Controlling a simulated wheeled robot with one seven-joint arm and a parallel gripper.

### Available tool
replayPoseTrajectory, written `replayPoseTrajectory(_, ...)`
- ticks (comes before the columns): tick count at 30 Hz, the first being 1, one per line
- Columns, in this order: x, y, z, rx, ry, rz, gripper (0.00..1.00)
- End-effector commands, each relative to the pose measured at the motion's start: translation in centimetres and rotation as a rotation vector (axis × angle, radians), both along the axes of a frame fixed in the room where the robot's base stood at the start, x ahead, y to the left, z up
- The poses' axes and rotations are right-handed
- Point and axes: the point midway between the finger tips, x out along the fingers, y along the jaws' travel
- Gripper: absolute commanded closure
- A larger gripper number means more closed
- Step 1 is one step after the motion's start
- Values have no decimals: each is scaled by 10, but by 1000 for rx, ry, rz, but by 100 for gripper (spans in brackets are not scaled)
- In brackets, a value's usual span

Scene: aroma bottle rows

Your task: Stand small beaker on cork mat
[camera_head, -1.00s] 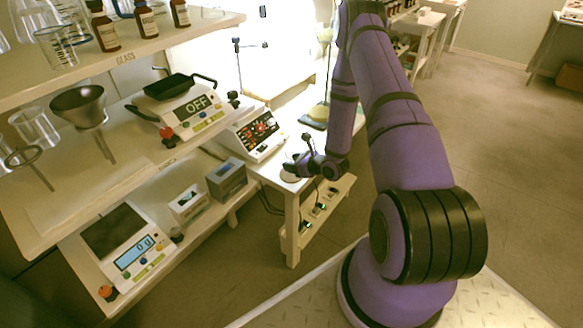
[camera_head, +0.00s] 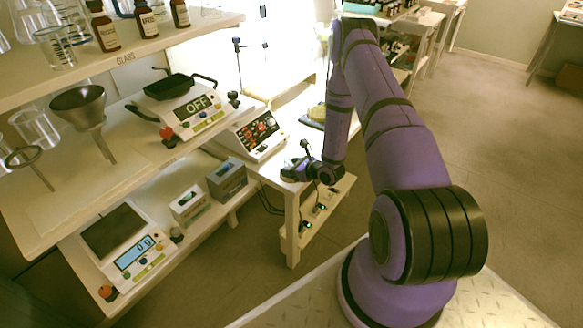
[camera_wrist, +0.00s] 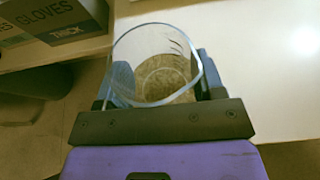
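The small beaker (camera_wrist: 150,45) is clear glass with dark marks, and I look down into its mouth in the wrist view. My gripper (camera_wrist: 160,90) has its blue fingers on both sides of the beaker, closed against the glass. Brown, speckled cork, seemingly the cork mat (camera_wrist: 163,80), shows through the beaker's base; its outline is mostly hidden. I cannot tell whether the base touches it. In the head view my gripper (camera_head: 296,172) is low over the near end of the white bench (camera_head: 270,172); the beaker is not clear there.
A glove box (camera_wrist: 58,18) is at the wrist view's upper left, on the lower shelf. Bottles and glassware fill the upper shelf (camera_head: 150,45). The bench right of the beaker is bare in the wrist view.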

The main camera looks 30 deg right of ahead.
Motion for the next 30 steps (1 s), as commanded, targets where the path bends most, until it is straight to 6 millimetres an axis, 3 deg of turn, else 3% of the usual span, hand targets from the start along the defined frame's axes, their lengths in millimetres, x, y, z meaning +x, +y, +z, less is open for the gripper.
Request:
replayPoseTrajectory(14, -6, -2, 5, 0, 1, -1, 23)
replayPoseTrajectory(30, -89, -33, 42, -1, 0, -2, 23)
